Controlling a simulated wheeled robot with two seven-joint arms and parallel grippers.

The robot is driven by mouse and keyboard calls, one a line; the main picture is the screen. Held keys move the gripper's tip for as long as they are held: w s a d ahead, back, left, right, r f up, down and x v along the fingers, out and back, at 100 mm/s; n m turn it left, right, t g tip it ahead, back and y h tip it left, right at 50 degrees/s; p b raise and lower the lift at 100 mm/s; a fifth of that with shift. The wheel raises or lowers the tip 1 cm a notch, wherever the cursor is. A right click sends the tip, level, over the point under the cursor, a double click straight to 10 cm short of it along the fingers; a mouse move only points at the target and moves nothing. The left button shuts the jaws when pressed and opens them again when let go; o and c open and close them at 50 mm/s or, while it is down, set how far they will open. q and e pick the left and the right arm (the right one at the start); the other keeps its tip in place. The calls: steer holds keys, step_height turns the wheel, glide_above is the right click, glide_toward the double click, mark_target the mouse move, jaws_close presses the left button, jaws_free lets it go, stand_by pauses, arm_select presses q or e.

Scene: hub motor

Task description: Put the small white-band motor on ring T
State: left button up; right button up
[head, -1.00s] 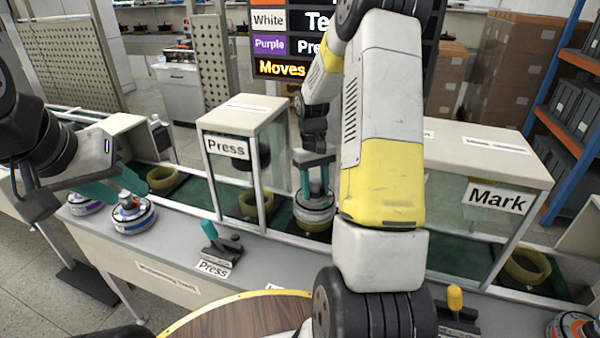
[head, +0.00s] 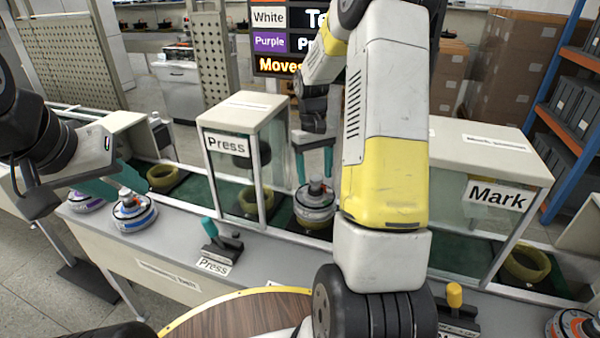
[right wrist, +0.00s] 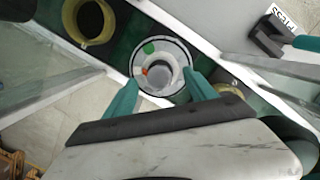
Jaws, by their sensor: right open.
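The small white-band motor (head: 316,206) stands upright at the station right of the Press box, with an olive rim showing around its base. In the right wrist view, the motor (right wrist: 160,66) shows a pale top with a green spot. My right gripper (head: 315,158) is open above the motor, its teal fingers apart on either side and clear of its body. The right wrist view shows the spread fingers (right wrist: 160,95). How fully the motor sits in ring T is hidden. My left gripper (head: 108,187) is beside a blue-band motor (head: 134,213); its finger gap is unclear.
The Press box (head: 245,150) stands left of the motor and the Mark box (head: 495,190) right. Olive rings (head: 163,178) lie along the green belt. A Press lever (head: 220,240) and an orange-band motor (head: 573,326) are on the front ledge. My right arm hides part of the belt.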

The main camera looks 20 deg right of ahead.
steer(key=r, duration=0.4)
steer(key=w+r, duration=0.1)
steer(key=r, duration=0.2)
steer(key=shift+a+r, duration=0.1)
steer(key=s+a+r+t+y, duration=0.1)
steer(key=s+a+r+t, duration=0.3)
steer(key=s, duration=0.7)
steer(key=s+a+r+m+t+y, duration=0.1)
steer(key=s+a+r+t, duration=0.3)
steer(key=s+a+r, duration=0.3)
steer(key=s+r, duration=0.1)
steer(key=s, duration=0.3)
